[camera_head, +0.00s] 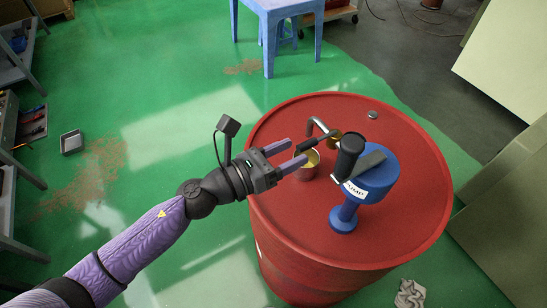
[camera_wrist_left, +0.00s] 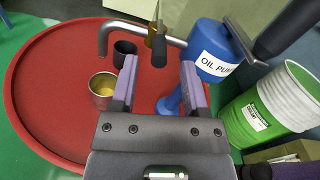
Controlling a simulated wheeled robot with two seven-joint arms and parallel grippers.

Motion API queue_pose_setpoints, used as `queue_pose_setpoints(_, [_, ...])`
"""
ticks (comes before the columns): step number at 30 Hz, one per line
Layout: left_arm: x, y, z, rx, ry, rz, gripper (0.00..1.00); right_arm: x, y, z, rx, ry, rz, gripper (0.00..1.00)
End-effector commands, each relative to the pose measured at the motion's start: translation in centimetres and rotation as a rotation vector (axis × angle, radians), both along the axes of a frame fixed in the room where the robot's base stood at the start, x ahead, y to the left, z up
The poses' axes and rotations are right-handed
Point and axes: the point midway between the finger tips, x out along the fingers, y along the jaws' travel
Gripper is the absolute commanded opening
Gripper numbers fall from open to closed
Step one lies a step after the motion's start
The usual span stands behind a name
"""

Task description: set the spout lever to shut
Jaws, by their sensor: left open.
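The spout lever has a black grip (camera_head: 306,144) that points toward my left gripper. It joins a brass valve (camera_head: 334,136) on the bent metal spout (camera_head: 319,124) of the blue oil pump (camera_head: 370,182). My left gripper (camera_head: 297,152) is open, its purple fingers pointing at the grip. In the left wrist view the grip (camera_wrist_left: 159,47) appears between the two fingers (camera_wrist_left: 158,70), around or just beyond their tips; contact is not visible. The brass valve is partly hidden behind the grip there. My right gripper is not in view.
The pump stands on a red drum (camera_head: 290,225). A metal cup (camera_wrist_left: 102,88) and a dark cup (camera_wrist_left: 124,50) stand on the lid near the spout. The pump's black handle (camera_head: 350,154) rises beside the valve. A green-and-white drum (camera_wrist_left: 270,112) stands close right of the red drum.

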Motion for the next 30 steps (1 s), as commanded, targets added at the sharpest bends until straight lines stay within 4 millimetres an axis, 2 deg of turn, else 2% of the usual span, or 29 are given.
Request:
queue_pose_setpoints(3, [-1.5,2.1,-0.4,0.003,0.003,-0.001,0.58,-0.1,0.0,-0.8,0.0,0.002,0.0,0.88])
queue_pose_setpoints(8, [-2.8,3.9,-0.3,0.001,0.002,0.0,0.58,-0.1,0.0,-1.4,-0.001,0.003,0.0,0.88])
queue_pose_setpoints(23, [-2.8,4.4,-0.4,-0.012,0.022,0.011,0.58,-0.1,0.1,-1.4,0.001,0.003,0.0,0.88])
queue_pose_setpoints(25, [-1.8,5.4,-2.7,-0.081,0.146,0.082,0.58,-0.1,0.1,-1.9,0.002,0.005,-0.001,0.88])
queue_pose_setpoints(26, [-1.2,6.3,-4.4,-0.137,0.24,0.138,0.58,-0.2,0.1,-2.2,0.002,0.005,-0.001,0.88])
queue_pose_setpoints(29, [0.1,10.4,-13.1,-0.422,0.662,0.418,0.58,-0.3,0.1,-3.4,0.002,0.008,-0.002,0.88])
queue_pose_setpoints(30, [-0.3,12.2,-17.1,-0.556,0.833,0.551,0.58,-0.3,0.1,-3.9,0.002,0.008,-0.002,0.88])
